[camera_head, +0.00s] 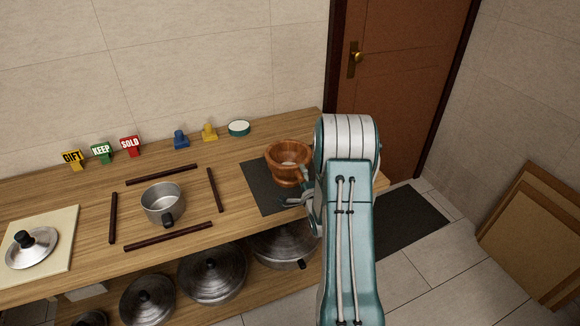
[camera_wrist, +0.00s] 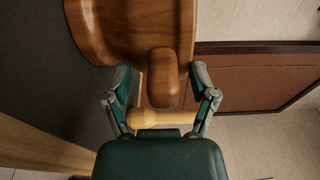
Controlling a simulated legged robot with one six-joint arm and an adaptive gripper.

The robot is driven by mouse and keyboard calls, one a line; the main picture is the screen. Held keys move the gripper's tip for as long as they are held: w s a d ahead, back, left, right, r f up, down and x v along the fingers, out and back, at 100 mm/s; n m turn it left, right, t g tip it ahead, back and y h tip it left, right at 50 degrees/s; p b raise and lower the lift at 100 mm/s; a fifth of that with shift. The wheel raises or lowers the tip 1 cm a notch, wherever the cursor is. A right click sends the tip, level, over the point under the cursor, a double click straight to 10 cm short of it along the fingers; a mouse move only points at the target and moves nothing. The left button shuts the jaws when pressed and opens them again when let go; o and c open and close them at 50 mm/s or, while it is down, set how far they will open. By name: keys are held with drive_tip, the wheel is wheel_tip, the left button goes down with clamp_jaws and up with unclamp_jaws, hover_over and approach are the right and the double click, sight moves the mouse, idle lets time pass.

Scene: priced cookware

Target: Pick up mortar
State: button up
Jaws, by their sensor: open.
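The mortar (camera_head: 284,175) is a brown wooden bowl with a handle, upright on a dark mat (camera_head: 258,187) near the right end of the wooden counter. In the wrist view the mortar (camera_wrist: 130,28) fills the top left, and its rounded handle (camera_wrist: 163,80) points towards my gripper. My gripper (camera_wrist: 161,82) is open, with one finger on each side of the handle and visible gaps to it. In the head view my gripper (camera_head: 300,197) is at the mortar's near right side, partly hidden by my arm. A pale wooden piece (camera_wrist: 160,118) lies across between the finger bases.
A metal pot (camera_head: 162,201) stands left of the mat among dark wooden strips. Price signs (camera_head: 102,152), blue and yellow pieces and a round teal-rimmed item (camera_head: 238,128) line the back. Lidded pans (camera_head: 212,273) fill the lower shelf. A brown door (camera_head: 400,75) is behind.

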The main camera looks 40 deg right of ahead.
drive_tip(key=shift+a, duration=0.2)
drive_tip(key=c, duration=0.9)
drive_tip(key=shift+a, duration=0.2)
clamp_jaws()
drive_tip(key=shift+r, duration=0.15)
drive_tip(key=shift+d+r, duration=0.1)
drive_tip(key=shift+d, duration=0.05)
drive_tip(key=shift+r, duration=0.5)
drive_tip(key=s+r, duration=1.1)
drive_tip(key=s, duration=0.3)
drive_tip(key=shift+d+r, duration=0.35)
drive_tip(key=shift+d, duration=0.1)
